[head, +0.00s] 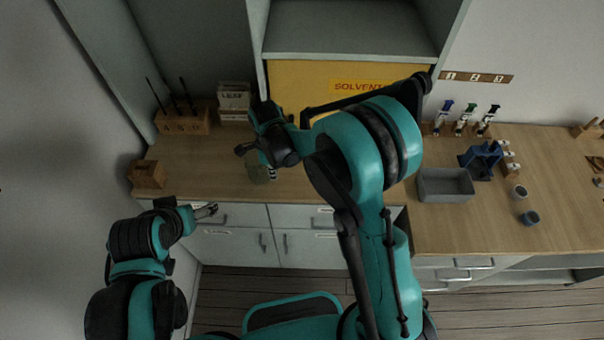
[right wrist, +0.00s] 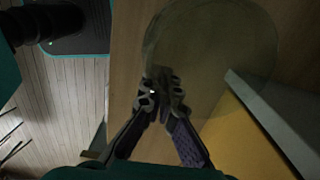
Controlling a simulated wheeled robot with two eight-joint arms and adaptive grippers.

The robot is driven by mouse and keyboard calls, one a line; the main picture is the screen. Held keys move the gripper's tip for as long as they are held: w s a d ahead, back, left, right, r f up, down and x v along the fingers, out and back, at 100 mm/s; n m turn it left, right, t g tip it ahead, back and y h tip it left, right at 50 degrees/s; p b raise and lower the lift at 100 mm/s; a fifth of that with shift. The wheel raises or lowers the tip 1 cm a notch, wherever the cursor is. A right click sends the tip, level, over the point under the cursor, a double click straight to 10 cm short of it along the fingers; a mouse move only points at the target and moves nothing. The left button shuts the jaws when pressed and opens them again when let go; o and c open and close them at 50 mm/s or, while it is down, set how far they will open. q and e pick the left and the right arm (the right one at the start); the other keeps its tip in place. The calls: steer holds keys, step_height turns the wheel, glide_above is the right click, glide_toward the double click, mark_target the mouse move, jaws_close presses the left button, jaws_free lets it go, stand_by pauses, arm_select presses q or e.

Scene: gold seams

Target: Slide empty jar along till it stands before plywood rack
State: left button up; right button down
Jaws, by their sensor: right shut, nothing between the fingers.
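The empty jar (head: 257,174) is a dull, greenish see-through vessel on the left bench top, partly hidden by my right gripper. It shows large and round in the right wrist view (right wrist: 215,45). My right gripper (right wrist: 161,92) is shut and empty, its fingertips overlapping the jar's near edge; I cannot tell whether they touch it. In the head view the right gripper (head: 262,160) is over the jar. A wooden rack (head: 183,122) with thin dark upright tools stands at the back left, probably the plywood rack. My left gripper (head: 206,211) hangs by the bench's front edge, its jaws unclear.
A small wooden block (head: 147,175) stands at the left end, and a pale labelled box (head: 234,97) right of the rack. The yellow SOLVENT cabinet (head: 300,85) stands behind. A grey bin (head: 445,185) is right of my arm. Bench between rack and jar looks clear.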

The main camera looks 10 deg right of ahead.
steer(key=a, duration=0.3)
steer(key=w+a, duration=0.1)
steer(key=a, duration=0.2)
steer(key=w+a, duration=0.1)
steer(key=a, duration=0.3)
steer(key=shift+b, duration=0.35)
